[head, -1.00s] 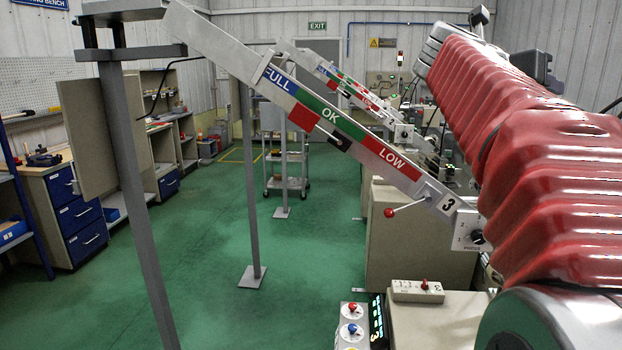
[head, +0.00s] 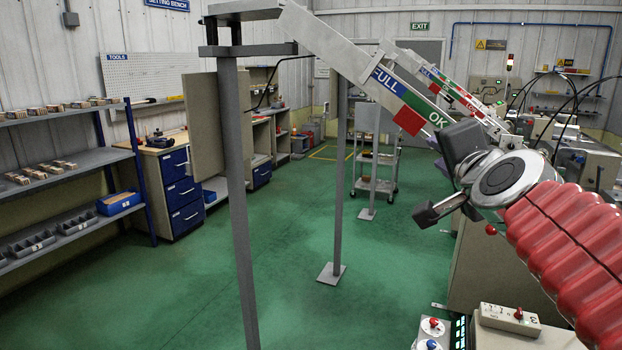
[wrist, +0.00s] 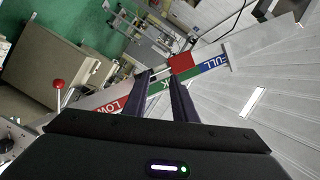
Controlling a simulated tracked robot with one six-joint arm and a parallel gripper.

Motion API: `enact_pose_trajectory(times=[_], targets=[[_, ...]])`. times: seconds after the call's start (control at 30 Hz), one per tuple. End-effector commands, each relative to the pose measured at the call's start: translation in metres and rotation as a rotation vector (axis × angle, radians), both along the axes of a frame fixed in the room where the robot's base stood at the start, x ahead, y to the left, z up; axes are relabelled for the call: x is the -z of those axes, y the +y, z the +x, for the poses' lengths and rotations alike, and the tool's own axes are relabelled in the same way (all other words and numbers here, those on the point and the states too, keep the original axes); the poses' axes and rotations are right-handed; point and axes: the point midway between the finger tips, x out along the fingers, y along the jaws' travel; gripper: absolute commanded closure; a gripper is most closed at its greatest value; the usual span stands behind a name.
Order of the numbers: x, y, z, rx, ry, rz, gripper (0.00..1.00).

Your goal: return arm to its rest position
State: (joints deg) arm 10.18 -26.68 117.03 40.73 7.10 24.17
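My arm (head: 570,240), in a ribbed red sleeve, reaches in from the right of the head view and is bent at a grey wrist joint in front of the chute. My gripper (wrist: 158,76) shows in the wrist view with its two dark fingers apart and nothing between them. The sloping chute (head: 310,35) with FULL, OK and LOW bands stands behind the arm; its LOW end is hidden there. In the wrist view its coloured strip (wrist: 210,65) lies beyond the fingertips. I cannot tell the distance between them.
A grey post (head: 237,200) holds up the chute. A red-knobbed lever (wrist: 58,85) sticks out near its lower end. A control box (head: 508,320) sits at the lower right. Shelves (head: 70,160) line the left. The green floor (head: 330,310) between is open.

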Motion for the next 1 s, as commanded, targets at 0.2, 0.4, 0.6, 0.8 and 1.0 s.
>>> enact_pose_trajectory(times=[0.2, 0.4, 0.6, 0.8, 1.0], targets=[[0.096, 0.056, -0.041, -0.220, 0.258, -0.281, 0.75], [0.184, 0.082, -0.097, -0.412, 0.491, -0.529, 0.75], [0.266, 0.085, -0.165, -0.596, 0.727, -0.764, 0.75], [0.314, 0.073, -0.216, -0.719, 0.891, -0.919, 0.75], [0.322, 0.069, -0.226, -0.740, 0.924, -0.947, 0.75]])
